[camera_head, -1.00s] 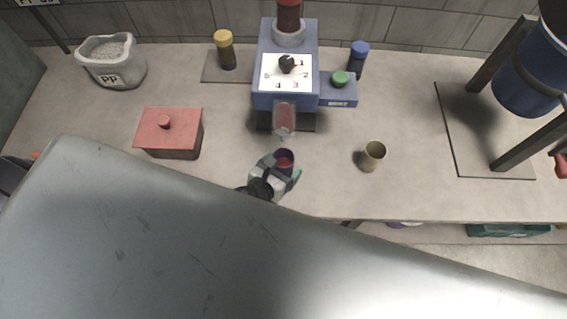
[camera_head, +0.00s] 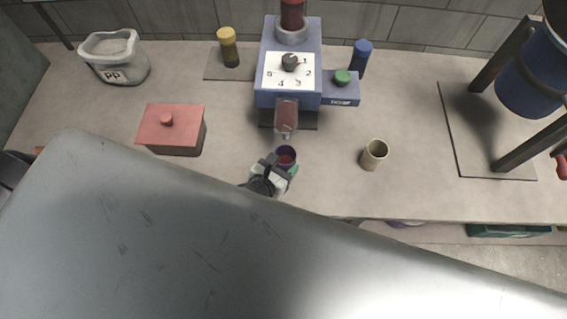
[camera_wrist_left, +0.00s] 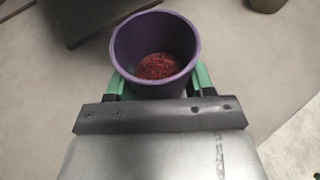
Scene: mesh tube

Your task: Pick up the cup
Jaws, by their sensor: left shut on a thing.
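A purple cup (camera_head: 286,155) with red granules inside is just in front of the blue dosing machine. It also shows large in the left wrist view (camera_wrist_left: 155,50), with the red contents (camera_wrist_left: 157,66) at its bottom. My left gripper (camera_head: 282,167) is shut on the purple cup, with green fingers on both sides of it. I cannot tell whether the cup's base touches the table. A beige cup (camera_head: 373,156) stands upright to the right, apart from the gripper. My right gripper is not in view.
The blue machine (camera_head: 290,98) with a numbered dial and a spout stands behind the purple cup. A red lidded box (camera_head: 172,129) and a bag marked PP (camera_head: 115,60) are at left. A blue drum (camera_head: 530,75) on a stand is at right. Table around the beige cup is clear.

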